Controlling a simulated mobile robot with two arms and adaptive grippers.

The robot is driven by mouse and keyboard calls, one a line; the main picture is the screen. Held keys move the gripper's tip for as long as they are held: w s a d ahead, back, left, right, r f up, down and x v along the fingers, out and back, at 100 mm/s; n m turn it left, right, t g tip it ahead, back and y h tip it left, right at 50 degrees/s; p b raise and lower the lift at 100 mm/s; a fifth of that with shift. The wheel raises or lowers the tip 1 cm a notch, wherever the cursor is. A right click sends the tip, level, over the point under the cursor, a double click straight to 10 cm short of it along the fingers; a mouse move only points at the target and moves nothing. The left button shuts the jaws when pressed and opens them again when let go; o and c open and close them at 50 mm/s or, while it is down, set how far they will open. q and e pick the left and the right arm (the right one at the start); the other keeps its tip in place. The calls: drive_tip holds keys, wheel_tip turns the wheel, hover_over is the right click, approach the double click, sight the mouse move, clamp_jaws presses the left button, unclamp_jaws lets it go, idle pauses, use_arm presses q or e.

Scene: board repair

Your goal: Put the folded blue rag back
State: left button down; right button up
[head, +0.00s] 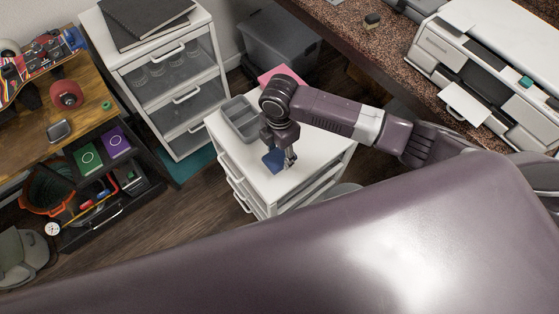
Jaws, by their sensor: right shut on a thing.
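The folded blue rag (273,160) is a small dark blue piece at the fingers of my right gripper (289,160), over the white top of a small drawer cabinet (304,148). My right gripper points down and is shut on the rag. The gripper hides part of the rag, and I cannot tell whether the rag touches the cabinet top. My left gripper is not in view.
A grey tray (241,118) and a pink item (280,75) lie on the same cabinet top. A taller white drawer unit (158,66) stands behind to the left. A wooden bench (34,126) is at left, a printer (488,52) at upper right.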

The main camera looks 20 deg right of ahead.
sight(279, 163)
drive_tip(key=shift+f, duration=2.8)
drive_tip(key=shift+f, duration=0.1)
drive_tip(key=o, duration=1)
wheel_tip(279, 163, up, 12)
drive_tip(key=shift+r, duration=0.15)
drive_tip(key=shift+a, duration=0.1)
